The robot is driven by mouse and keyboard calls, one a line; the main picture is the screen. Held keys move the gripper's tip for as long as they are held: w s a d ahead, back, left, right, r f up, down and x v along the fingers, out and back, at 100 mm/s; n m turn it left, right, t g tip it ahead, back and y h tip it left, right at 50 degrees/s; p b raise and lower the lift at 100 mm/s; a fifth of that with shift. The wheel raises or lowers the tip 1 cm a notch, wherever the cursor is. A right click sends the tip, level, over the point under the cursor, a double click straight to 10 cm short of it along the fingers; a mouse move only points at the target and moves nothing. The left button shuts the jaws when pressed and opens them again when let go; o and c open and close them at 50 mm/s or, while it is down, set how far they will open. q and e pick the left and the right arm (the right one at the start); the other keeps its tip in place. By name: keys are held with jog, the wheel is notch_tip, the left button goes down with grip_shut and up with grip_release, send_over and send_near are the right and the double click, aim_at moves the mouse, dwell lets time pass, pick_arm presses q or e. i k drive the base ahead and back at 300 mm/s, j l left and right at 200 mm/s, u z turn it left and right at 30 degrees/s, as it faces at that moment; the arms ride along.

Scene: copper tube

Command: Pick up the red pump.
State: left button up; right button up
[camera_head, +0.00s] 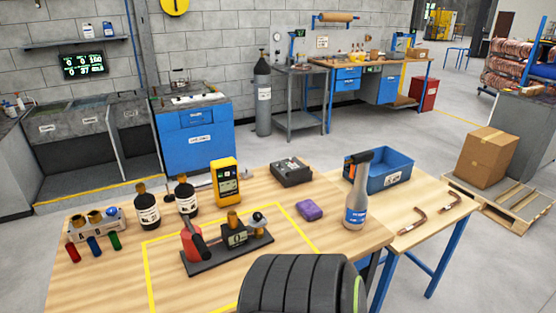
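The red pump (192,243) stands on a long dark base plate on the wooden table, inside a yellow taped outline (149,270). A black lever handle slants across its front. Neither of my grippers shows in this view. Part of the table front at bottom middle is hidden.
A yellow meter (226,182) and two dark bottles (148,208) stand behind the pump. A purple sponge (309,210), a spray bottle (355,205) and a blue bin (390,170) are to the right. Bent copper tubes (412,221) lie at far right.

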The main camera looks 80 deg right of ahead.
aim_at(239, 241)
jog(key=k+l+z, duration=0.25)
jog(key=k+l, duration=0.15)
jog(key=l, duration=0.25)
jog(key=k+l+z, duration=0.1)
jog(key=l, duration=0.3)
jog(key=k+l+z, duration=0.1)
jog(key=k+l, duration=0.15)
jog(key=k+l+z, duration=0.15)
jog(key=l, duration=0.35)
